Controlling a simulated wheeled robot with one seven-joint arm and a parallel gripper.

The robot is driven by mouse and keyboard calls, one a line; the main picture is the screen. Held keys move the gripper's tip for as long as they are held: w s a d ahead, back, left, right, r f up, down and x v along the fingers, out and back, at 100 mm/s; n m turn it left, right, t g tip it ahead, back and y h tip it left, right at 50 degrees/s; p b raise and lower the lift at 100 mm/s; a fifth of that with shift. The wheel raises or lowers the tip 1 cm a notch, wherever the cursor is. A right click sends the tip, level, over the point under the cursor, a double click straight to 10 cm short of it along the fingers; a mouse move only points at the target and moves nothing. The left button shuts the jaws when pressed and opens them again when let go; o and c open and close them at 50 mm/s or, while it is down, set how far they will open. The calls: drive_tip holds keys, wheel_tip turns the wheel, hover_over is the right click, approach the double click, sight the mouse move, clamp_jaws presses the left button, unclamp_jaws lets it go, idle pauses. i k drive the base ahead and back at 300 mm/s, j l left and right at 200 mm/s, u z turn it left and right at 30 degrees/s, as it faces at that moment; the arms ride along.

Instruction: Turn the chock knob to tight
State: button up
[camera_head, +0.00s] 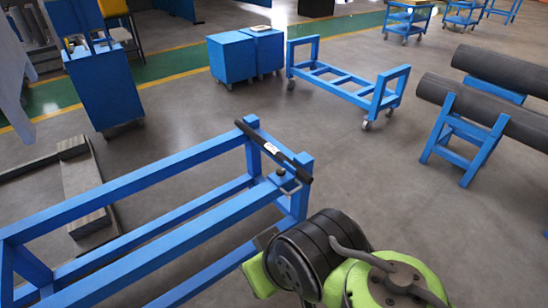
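A small dark knob (281,171) sits on the end crosspiece of a blue frame (150,184), beside a bent metal handle (291,187). I take it to be the chock knob; it is too small to read its setting. A black bar (262,145) with a pale label lies across that end of the frame, just behind the knob. My green and black arm is at the bottom, in front of and below the knob, apart from it. No gripper fingers can be made out.
A low blue cart (340,80) stands behind the frame. Dark pipes (490,105) rest on blue stands at the right. Blue cabinets (232,58) are at the back, and a dark beam (85,195) lies at the left. Floor right of the frame is clear.

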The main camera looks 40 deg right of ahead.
sight(280, 172)
drive_tip(key=i+l+z, duration=0.25)
drive_tip(key=i, duration=0.4)
drive_tip(key=i+z, duration=0.3)
drive_tip(key=i, duration=0.3)
